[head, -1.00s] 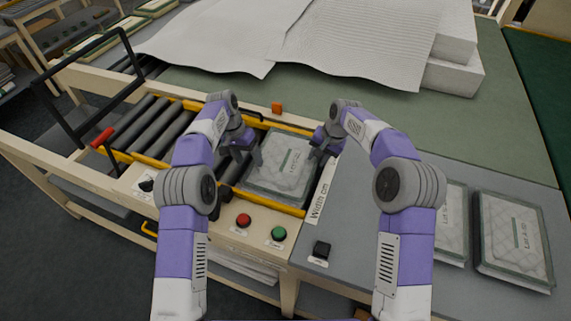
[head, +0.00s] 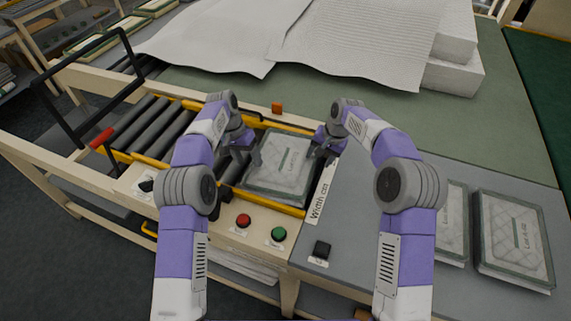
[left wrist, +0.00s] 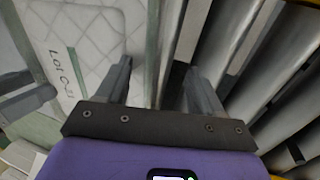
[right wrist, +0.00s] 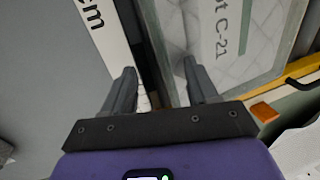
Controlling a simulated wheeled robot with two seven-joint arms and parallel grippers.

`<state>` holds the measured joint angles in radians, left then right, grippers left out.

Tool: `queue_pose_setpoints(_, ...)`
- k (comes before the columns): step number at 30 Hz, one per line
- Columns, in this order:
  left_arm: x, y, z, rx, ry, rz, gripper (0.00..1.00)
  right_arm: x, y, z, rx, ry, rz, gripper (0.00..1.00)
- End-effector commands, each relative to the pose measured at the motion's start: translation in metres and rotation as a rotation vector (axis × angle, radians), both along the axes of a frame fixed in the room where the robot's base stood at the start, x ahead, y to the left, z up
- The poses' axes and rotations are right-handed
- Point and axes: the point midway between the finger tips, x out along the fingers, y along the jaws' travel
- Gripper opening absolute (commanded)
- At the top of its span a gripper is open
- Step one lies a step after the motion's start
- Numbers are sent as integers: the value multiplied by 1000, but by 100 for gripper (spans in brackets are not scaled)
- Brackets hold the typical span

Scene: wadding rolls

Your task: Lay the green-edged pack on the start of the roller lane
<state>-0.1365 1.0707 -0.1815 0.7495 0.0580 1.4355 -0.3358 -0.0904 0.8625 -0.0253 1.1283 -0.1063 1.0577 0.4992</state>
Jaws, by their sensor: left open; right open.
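The green-edged pack (head: 282,167), quilted white with a lot label, lies flat on the right end of the roller lane (head: 150,128), between the yellow rails. My left gripper (head: 246,158) is open at the pack's left edge; in the left wrist view its fingers (left wrist: 155,85) are over the rollers, with the pack (left wrist: 85,45) beside them. My right gripper (head: 318,152) is open at the pack's right edge. In the right wrist view its fingers (right wrist: 158,90) straddle that edge, with the pack (right wrist: 225,40) to the right. Contact cannot be told.
Two more packs (head: 515,238) (head: 452,225) lie on the grey table at the right. Red (head: 243,220) and green (head: 279,233) buttons sit on the front panel. A width strip (head: 322,192) is beside the lane. White wadding sheets (head: 330,40) cover the back of the green table.

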Motion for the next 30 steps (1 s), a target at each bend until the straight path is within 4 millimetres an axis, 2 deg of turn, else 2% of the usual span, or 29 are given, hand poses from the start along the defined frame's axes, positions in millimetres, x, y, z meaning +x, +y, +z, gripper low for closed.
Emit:
queue_pose_setpoints(1,-1,-13,2,-23,-2,-12,83,-2,12,8,20,-1,14,74)
queue_pose_setpoints(9,-1,-12,2,-22,-1,-11,83,-6,-2,48,13,-2,11,74)
queue_pose_setpoints(15,0,-10,3,-20,-2,-9,83,-8,-11,67,7,1,7,74)
queue_pose_setpoints(30,0,-6,1,-13,-1,-5,83,-8,-17,72,1,-1,1,74)
